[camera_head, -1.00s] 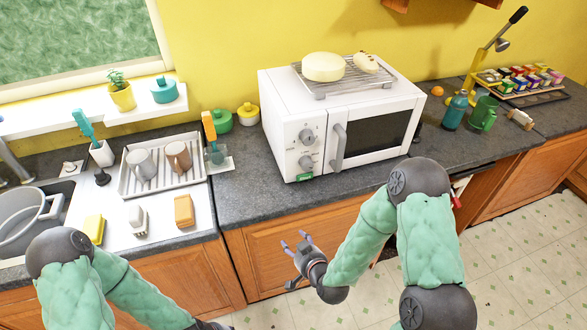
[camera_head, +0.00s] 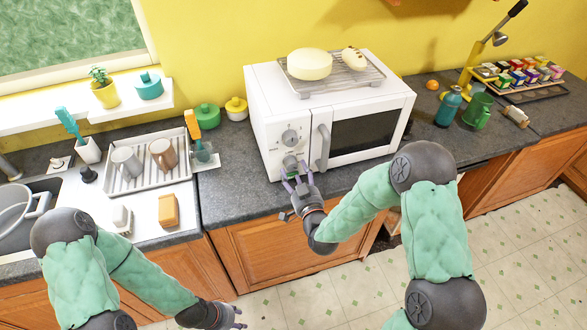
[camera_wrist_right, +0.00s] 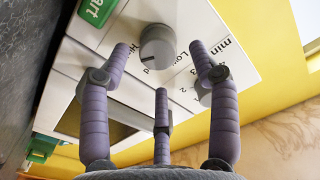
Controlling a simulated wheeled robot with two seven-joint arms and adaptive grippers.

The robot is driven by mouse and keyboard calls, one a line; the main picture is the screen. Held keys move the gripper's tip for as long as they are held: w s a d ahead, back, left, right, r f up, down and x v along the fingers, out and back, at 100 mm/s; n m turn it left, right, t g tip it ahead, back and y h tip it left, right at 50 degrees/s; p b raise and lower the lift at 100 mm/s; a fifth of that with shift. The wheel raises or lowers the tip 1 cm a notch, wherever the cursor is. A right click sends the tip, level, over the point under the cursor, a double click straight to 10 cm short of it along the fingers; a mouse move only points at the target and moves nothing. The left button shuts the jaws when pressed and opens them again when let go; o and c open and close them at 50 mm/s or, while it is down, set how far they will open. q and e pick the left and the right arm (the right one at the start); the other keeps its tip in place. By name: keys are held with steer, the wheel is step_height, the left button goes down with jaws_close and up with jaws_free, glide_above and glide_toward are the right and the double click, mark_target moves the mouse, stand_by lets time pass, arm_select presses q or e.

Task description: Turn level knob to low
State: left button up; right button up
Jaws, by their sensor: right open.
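The white microwave (camera_head: 255,125) stands on the counter with two grey knobs on its left panel. The lower, level knob (camera_head: 290,163) sits above the green start button; in the right wrist view this round knob (camera_wrist_right: 158,46) has labels beside it that seem to read "Low" and "H…", the latter partly hidden. Its mark seems to point to the "H…" side. My right gripper (camera_head: 298,182) is open and empty, just in front of the lower knob; in the wrist view its fingers (camera_wrist_right: 158,66) spread around the knob, contact unclear. My left gripper (camera_head: 238,316) hangs low, away from the microwave.
The upper knob (camera_head: 290,137) is just above; the door handle (camera_head: 323,147) is close right of the knobs. A rack (camera_head: 340,75) with a cheese-like round lies on top. A dish tray (camera_head: 135,175) with mugs stands left.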

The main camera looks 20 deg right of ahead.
mark_target(291, 164)
steer(key=shift+w, duration=1.3)
steer(key=shift+c, duration=0.2)
steer(key=c, duration=1.1)
